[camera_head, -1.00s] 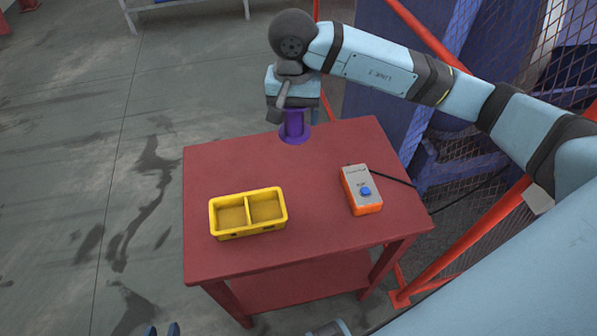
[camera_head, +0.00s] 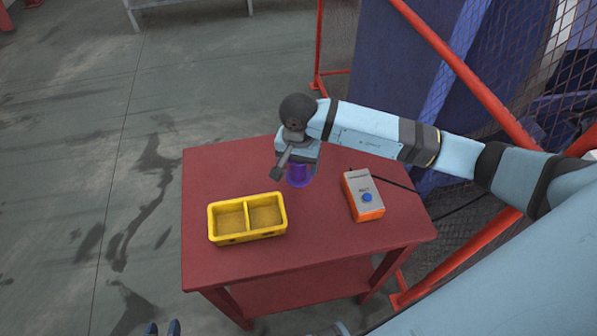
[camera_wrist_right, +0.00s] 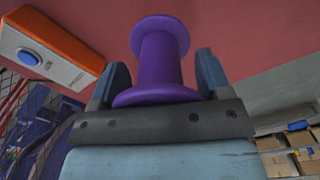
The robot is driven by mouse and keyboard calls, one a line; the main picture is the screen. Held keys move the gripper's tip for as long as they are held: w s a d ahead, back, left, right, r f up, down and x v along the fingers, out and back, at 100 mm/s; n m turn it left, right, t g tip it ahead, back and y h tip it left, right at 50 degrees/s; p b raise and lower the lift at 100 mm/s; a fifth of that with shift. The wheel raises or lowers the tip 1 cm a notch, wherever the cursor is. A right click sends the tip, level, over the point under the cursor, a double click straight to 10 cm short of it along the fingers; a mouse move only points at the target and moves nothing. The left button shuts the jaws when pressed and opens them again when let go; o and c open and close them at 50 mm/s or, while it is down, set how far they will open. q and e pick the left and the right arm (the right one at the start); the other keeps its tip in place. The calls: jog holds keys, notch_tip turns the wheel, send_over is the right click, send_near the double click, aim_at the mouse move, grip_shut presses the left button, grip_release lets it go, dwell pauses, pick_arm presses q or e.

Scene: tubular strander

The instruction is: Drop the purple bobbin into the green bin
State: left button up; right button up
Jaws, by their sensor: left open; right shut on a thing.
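The purple bobbin (camera_head: 299,175) is between the fingers of my right gripper (camera_head: 297,170), over the red table's middle. In the right wrist view the bobbin (camera_wrist_right: 160,62) shows its narrow core and two wide flanges, with a dark finger of my right gripper (camera_wrist_right: 158,80) on each side. I cannot tell how high it is above the table. My left gripper (camera_head: 162,328) shows only as blue fingertips at the bottom edge, open and away from the table. I see no green bin; a yellow two-compartment bin (camera_head: 247,237) stands on the table, its compartments seemingly empty.
An orange and grey box with a blue button (camera_head: 365,210) and a black cable stands on the red table (camera_head: 315,235), right of the bobbin; it also shows in the right wrist view (camera_wrist_right: 55,55). A red-framed mesh fence stands behind at right. The table's front is clear.

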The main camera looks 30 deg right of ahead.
aim_at(298, 175)
jog(key=shift+f, duration=2.4)
jog(key=shift+f, duration=0.15)
jog(key=o, duration=1)
